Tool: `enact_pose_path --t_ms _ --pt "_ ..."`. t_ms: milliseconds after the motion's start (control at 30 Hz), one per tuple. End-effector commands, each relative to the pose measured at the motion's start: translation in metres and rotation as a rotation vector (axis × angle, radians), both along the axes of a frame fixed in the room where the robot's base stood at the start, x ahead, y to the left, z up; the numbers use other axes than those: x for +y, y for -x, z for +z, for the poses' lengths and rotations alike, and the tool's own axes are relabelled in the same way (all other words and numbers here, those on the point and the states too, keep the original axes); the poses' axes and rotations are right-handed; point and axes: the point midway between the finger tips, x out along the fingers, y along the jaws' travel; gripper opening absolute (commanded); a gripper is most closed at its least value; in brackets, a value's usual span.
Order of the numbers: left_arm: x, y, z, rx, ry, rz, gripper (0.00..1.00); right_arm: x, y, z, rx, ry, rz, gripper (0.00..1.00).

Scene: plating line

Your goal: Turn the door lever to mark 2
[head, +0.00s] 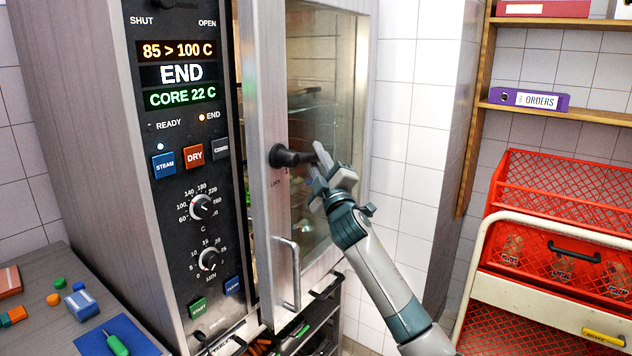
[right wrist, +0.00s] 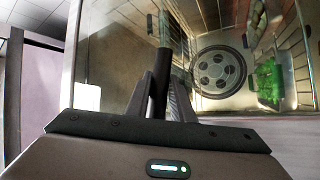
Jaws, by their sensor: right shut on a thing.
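The black door lever (head: 283,156) sits on the steel frame of the oven's glass door (head: 322,110). It points right, nearly level. LOCK lettering and a small mark show below its hub; my gripper and the small size keep me from reading the other marks. My right gripper (head: 322,163) is shut on the lever's free end. In the right wrist view the dark lever (right wrist: 162,62) stands between the two fingers (right wrist: 162,92). My left gripper is not in view.
The control panel (head: 181,118) reads END and CORE 22 C. A vertical door handle (head: 292,275) is below the lever. Red crates (head: 560,190) and a trolley rail (head: 560,232) stand at right. A counter (head: 40,262) with small items is at left.

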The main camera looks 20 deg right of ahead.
Motion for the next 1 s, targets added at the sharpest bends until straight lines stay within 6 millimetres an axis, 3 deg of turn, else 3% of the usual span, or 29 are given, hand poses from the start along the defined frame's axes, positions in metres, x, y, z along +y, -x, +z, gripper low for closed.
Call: enact_pose_path --t_ms 33,100,400,967,1000 --pt "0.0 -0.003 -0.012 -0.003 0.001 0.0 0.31 0.0 -0.001 -0.002 -0.024 0.025 0.001 0.0" --pt "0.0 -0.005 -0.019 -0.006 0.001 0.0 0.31 -0.001 -0.001 0.002 -0.049 0.054 0.001 0.0" --pt "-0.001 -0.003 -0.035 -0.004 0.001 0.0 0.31 -0.001 -0.001 0.016 -0.122 0.139 0.001 0.0" --pt "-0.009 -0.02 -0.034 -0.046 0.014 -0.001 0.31 -0.001 -0.001 0.022 -0.142 0.16 0.001 0.0" --pt "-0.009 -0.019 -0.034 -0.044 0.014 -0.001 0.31 -0.001 -0.001 0.022 -0.142 0.16 0.001 0.28"
